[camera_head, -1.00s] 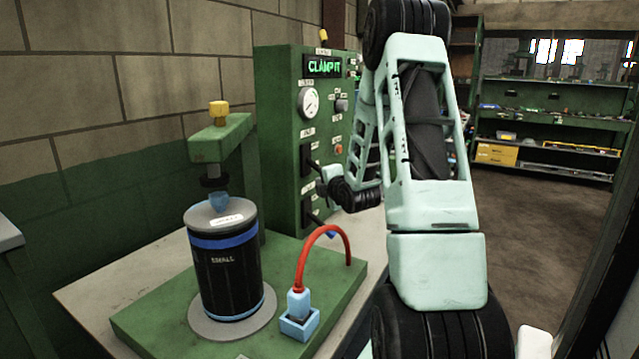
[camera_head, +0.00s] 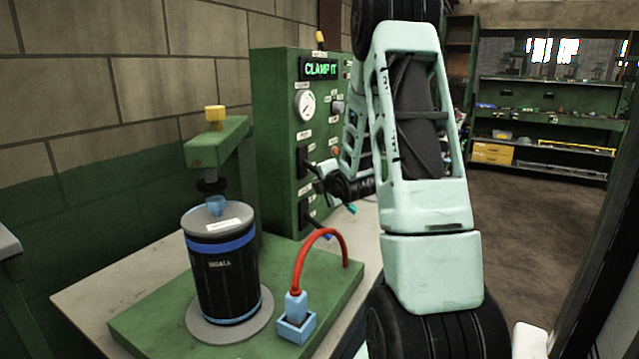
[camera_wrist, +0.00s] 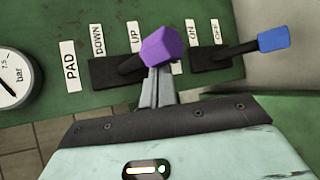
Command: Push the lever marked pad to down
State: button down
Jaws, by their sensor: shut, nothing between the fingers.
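The pad lever has a black arm and a purple knob (camera_wrist: 168,46) in the wrist view. Its slot plate lies beside the white PAD label (camera_wrist: 70,66), with DOWN (camera_wrist: 97,40) and UP (camera_wrist: 133,37) labels along it. The lever leans toward the UP side. My gripper (camera_wrist: 160,75) is shut and empty, its fingertips just below the purple knob; I cannot tell whether they touch it. In the head view my gripper (camera_head: 322,186) is at the green panel (camera_head: 275,150), where my wrist partly hides the levers and the purple knob cannot be made out.
A blue-handled lever (camera_wrist: 272,40) with ON and OFF labels is close on the right in the wrist view. A pressure gauge (camera_wrist: 14,78) is on the left. On the bench stand a black cylinder (camera_head: 225,275) under a press and a red hose (camera_head: 318,240).

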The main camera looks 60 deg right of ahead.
notch_tip(320, 180, up, 6)
jog(key=n+g+p, duration=0.3)
jog(key=g+p, duration=0.3)
jog(key=g, duration=0.1)
jog(key=shift+s+r+g+y+p, duration=0.2)
jog(key=shift+s+g+y+p, duration=0.1)
jog(key=shift+y, duration=0.1)
jog(key=shift+d+r, duration=0.1)
jog(key=shift+r, duration=0.1)
jog(key=shift+w+r+p, duration=0.1)
jog(key=shift+r+p, duration=0.55)
jog(key=shift+p, duration=0.15)
